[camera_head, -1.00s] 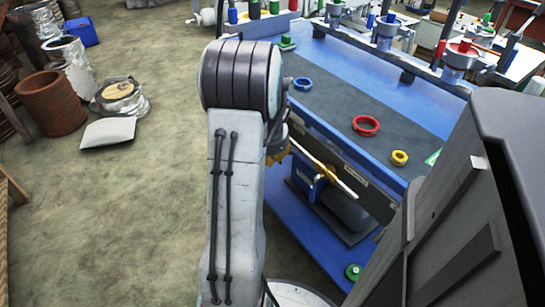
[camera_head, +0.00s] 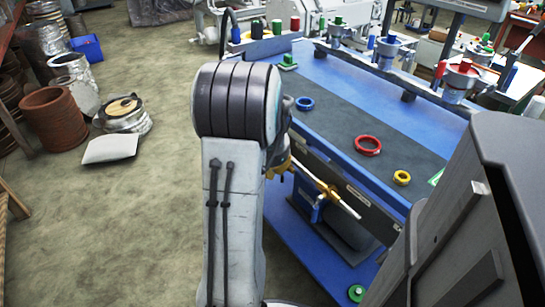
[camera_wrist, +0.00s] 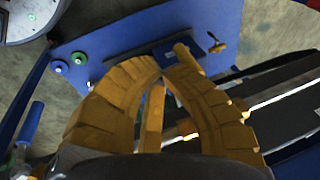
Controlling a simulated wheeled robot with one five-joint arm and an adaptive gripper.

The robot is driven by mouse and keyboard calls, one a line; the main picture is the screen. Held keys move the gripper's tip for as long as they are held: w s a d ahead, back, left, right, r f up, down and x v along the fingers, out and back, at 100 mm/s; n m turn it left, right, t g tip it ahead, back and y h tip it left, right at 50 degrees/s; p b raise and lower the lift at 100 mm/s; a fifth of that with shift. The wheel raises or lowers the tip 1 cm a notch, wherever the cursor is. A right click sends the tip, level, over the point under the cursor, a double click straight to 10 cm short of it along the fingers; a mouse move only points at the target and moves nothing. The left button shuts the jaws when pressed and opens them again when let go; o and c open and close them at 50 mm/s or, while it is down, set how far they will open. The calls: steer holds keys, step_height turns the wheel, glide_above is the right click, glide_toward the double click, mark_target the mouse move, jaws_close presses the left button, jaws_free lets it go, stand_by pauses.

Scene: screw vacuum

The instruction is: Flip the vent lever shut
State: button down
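A yellow bar with a pale metal end (camera_head: 343,201) sticks out along the bench's side in the head view. I cannot tell if it is the vent lever. In the wrist view, the yellow fingers of my gripper (camera_wrist: 161,68) curve inward and their tips come together. A yellow strip (camera_wrist: 152,115) shows in the arch between them; I cannot tell if it is the lever or part of my gripper. A small yellow tap-like piece (camera_wrist: 217,42) lies beyond the fingertips, near a dark blue block (camera_wrist: 182,52).
The blue bench (camera_head: 325,70) carries blue (camera_head: 304,104), red (camera_head: 368,146) and yellow rings (camera_head: 401,178). A green part (camera_head: 356,293) sits on the lower shelf. A white sack (camera_head: 110,148) lies left on the open floor. A metal rod (camera_wrist: 285,97) runs right in the wrist view.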

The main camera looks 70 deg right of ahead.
steer(key=v, duration=0.9)
steer(key=w+a+r+n+t+p, duration=0.1)
steer(key=w+a+r+n+p, duration=0.55)
steer(key=a, duration=0.25)
steer(key=w+a+r+n+t+p, duration=0.1)
steer(key=w+a+r+n+p, duration=0.45)
steer(key=w+a+r, duration=0.35)
steer(key=s+a+r+n+y+p, duration=0.1)
steer(key=s+a+r+n+p, duration=0.1)
steer(key=a, duration=0.5)
steer(key=s+a+r+n+y+p, duration=0.1)
steer(key=s+a+r+n+p, duration=0.1)
steer(key=a+r+n+p, duration=0.2)
steer(key=s+a+r+n+y+p, duration=0.1)
steer(key=a+r+n+p, duration=0.2)
steer(key=a+n+p, duration=0.4)
steer(key=a, duration=0.3)
steer(key=shift+s+a+r+t, duration=0.3)
steer(key=shift+s+t, duration=0.1)
